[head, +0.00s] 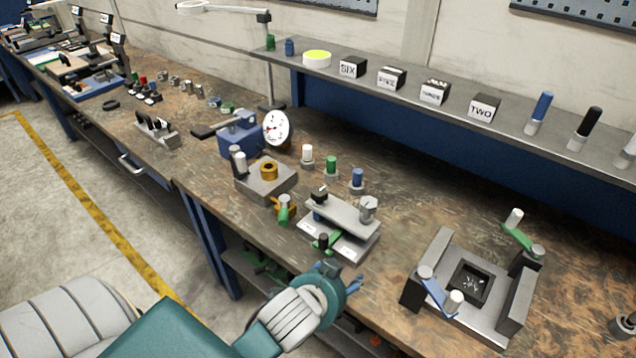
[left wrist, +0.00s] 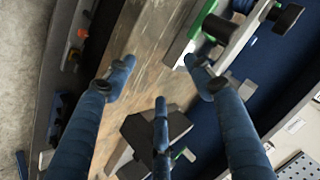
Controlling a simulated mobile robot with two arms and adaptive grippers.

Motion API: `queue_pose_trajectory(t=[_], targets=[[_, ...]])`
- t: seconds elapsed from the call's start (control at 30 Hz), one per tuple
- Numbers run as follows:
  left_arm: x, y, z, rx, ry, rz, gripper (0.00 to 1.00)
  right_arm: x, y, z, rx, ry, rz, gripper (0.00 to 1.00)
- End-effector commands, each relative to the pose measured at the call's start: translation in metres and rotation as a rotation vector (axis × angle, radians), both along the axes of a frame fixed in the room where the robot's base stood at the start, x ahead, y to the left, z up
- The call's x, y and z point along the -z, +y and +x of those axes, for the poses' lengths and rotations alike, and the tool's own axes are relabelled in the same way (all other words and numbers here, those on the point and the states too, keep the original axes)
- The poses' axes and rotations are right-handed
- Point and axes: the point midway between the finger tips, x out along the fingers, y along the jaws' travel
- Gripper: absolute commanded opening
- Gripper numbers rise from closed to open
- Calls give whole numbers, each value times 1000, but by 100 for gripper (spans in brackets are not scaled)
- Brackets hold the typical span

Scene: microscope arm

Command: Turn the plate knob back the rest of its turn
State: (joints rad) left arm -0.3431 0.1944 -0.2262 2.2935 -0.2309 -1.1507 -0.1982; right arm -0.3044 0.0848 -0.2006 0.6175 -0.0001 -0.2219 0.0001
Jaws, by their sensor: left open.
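A grey plate fixture (head: 340,225) stands near the bench's front edge in the head view. It carries a round grey knob (head: 368,207) at its right end, a black knob (head: 319,195) at its left end and a green lever with a dark knob (head: 323,242) in front. I cannot tell which of these is the plate knob. My left gripper (head: 343,277) is just in front of and below the fixture, apart from it. In the left wrist view its blue fingers (left wrist: 158,78) are spread and empty. A black knob (left wrist: 288,17) shows at that view's upper right. My right gripper is not in view.
A fixture with a dark square recess (head: 470,283) and blue and green levers stands to the right. A grey block with a brass knob (head: 269,170) and a dial gauge (head: 276,128) stand behind left. A shelf (head: 400,85) runs along the back. Bare bench (head: 400,160) lies between.

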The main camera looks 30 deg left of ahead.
Motion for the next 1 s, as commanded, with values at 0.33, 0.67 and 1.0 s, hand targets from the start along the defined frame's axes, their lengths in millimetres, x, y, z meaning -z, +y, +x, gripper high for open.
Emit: queue_pose_trajectory(t=[0.33, 0.67, 1.0], targets=[[-126, -36, 133, 318, -521, 439, 53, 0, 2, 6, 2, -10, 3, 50], [-284, -192, 183, 918, -1308, 1445, 53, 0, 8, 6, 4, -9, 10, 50], [-181, -193, 180, -1433, 1277, -1859, 53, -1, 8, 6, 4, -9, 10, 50]])
